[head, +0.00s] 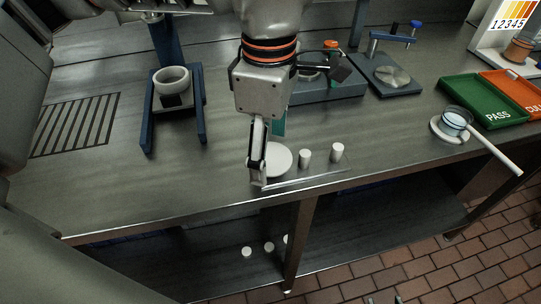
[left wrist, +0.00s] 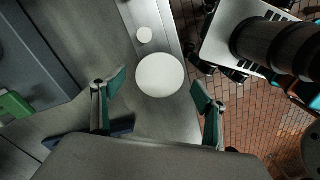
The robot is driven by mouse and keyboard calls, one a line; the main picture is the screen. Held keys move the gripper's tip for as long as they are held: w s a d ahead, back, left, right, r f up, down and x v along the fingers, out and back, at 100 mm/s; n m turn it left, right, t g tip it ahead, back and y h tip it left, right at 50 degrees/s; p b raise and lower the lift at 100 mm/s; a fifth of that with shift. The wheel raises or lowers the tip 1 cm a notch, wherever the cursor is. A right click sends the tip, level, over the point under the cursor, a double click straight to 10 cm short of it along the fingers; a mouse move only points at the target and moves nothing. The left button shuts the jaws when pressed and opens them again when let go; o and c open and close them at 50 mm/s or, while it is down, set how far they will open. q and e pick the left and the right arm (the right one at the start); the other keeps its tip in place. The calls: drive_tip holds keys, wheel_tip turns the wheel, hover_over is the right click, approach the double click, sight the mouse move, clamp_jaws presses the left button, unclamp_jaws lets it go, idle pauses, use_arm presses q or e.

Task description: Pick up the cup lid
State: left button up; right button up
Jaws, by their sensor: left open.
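A flat white round disc (head: 279,160), which looks like the cup lid, lies on the steel bench near its front edge. In the left wrist view the white disc (left wrist: 160,74) shows as a full circle just beyond and between the fingertips. My left gripper (head: 268,158) points down at the disc, with one finger on its near left side and the teal finger behind it. In the left wrist view my left gripper (left wrist: 159,88) is open and empty. I cannot tell its exact height above the bench. My right gripper is not in view.
Two small white cylinders (head: 304,157) (head: 337,151) stand right of the disc. A blue stand with a white ring (head: 171,77) is to the left. A cup (head: 455,120), a green PASS tray (head: 490,102) and an orange tray (head: 519,88) are at the right. The front-left bench is clear.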

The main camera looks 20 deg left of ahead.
use_arm(q)
drive_tip(key=shift+f, duration=0.25)
idle(0.4)
drive_tip(key=c, duration=0.9)
